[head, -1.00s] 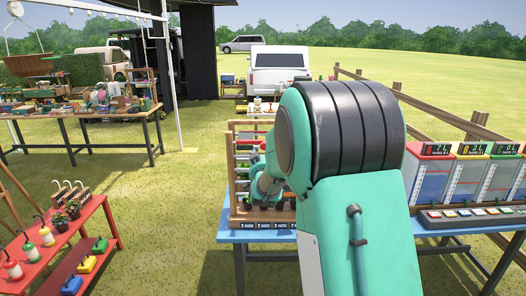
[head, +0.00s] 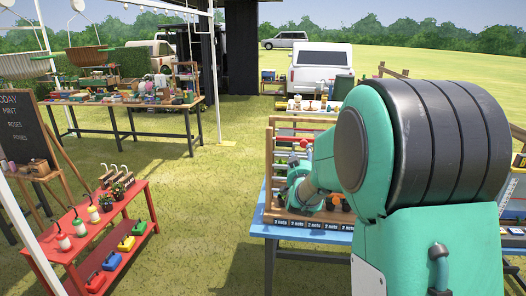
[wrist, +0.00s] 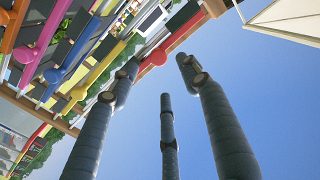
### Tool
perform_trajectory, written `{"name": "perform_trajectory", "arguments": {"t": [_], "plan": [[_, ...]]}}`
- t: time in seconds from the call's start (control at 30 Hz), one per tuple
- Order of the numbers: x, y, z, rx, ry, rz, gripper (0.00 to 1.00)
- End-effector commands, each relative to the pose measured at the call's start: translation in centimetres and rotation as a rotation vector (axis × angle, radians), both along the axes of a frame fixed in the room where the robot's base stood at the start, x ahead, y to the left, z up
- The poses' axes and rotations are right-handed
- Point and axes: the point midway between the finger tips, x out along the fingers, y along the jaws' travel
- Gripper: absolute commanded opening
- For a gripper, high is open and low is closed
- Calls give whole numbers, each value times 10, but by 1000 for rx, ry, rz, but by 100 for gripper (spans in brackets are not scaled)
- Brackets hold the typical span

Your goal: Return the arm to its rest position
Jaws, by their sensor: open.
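My teal arm with a black ribbed joint fills the right side of the head view. Its far end reaches down to the wooden rack (head: 270,150) on the blue table (head: 262,229). In the head view the gripper's fingers are hidden behind the arm. In the wrist view my gripper (wrist: 162,85) shows three dark fingers standing apart with nothing between them. Sky lies behind them. Coloured rods with round knobs (wrist: 52,75) run beside the left finger; I cannot tell whether they touch it.
A red bench (head: 110,240) with bottles and cans stands at the left front. A chalkboard (head: 20,125) is at the left edge. A crowded table (head: 118,101) stands further back. A white van (head: 320,72) is parked behind. Open grass (head: 215,180) lies between the tables.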

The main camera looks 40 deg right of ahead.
Motion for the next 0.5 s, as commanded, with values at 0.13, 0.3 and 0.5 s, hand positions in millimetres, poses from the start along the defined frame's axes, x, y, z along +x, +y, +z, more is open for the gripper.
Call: {"name": "perform_trajectory", "arguments": {"t": [0.13, 0.3, 0.5], "plan": [[0, 0, 0, 0, 0, 0, 47], [2, 5, 2, 6, 4, 10, 47], [11, 43, 10, 52, 45, 77, 47]]}}
